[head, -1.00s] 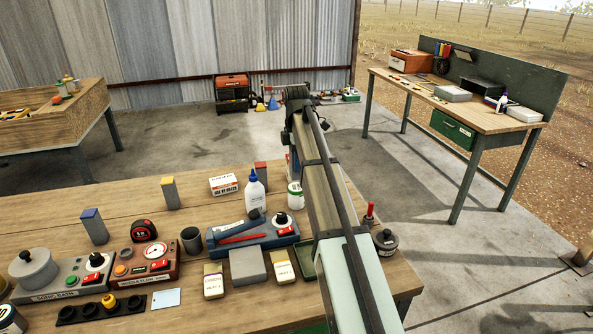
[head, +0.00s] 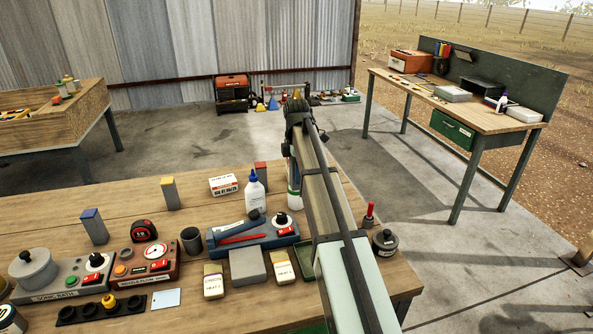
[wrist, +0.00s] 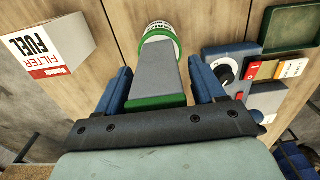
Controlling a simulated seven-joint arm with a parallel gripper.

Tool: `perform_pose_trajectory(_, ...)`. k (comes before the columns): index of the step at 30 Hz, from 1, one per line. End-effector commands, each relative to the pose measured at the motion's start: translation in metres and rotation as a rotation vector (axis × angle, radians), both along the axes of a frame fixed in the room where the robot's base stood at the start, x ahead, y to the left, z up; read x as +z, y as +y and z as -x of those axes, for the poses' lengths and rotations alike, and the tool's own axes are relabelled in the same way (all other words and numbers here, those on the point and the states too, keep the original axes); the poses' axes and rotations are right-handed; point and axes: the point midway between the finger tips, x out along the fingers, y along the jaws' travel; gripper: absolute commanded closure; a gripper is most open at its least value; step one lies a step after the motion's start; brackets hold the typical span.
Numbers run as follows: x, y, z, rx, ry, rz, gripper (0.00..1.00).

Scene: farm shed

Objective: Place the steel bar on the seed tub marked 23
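The steel bar (wrist: 158,70) is a grey bar with a green end, seen in the wrist view. My gripper (wrist: 160,78) has its blue fingers on both sides of the bar, close against it, the green end nearest the camera. The far end of the bar overlaps a round white tub with a green label (wrist: 157,30); I cannot tell whether they touch. The number on the tub is not readable. In the head view my arm hides the bar and much of the tub (head: 293,200).
The fuel filter box (wrist: 45,45) is left in the wrist view. Bars with blue (head: 94,226), yellow (head: 170,194) and red ends stand on the bench. A green tray (wrist: 292,25) lies near.

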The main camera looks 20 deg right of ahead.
Motion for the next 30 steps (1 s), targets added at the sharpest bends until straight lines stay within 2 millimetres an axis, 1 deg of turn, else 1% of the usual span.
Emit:
perform_pose_trajectory(9,0.001,0.0,0.0,0.0,0.0,0.0,0.26)
perform_pose_trajectory(11,0.004,0.0,0.0,0.0,0.0,0.0,0.26)
perform_pose_trajectory(14,0.013,0.0,-0.001,0.0,-0.001,0.0,0.26)
perform_pose_trajectory(17,0.029,0.0,-0.001,0.0,-0.002,0.0,0.26)
perform_pose_trajectory(24,0.074,0.0,-0.002,0.0,-0.002,0.0,0.26)
perform_pose_trajectory(30,0.105,0.0,-0.001,0.0,-0.002,0.0,0.26)
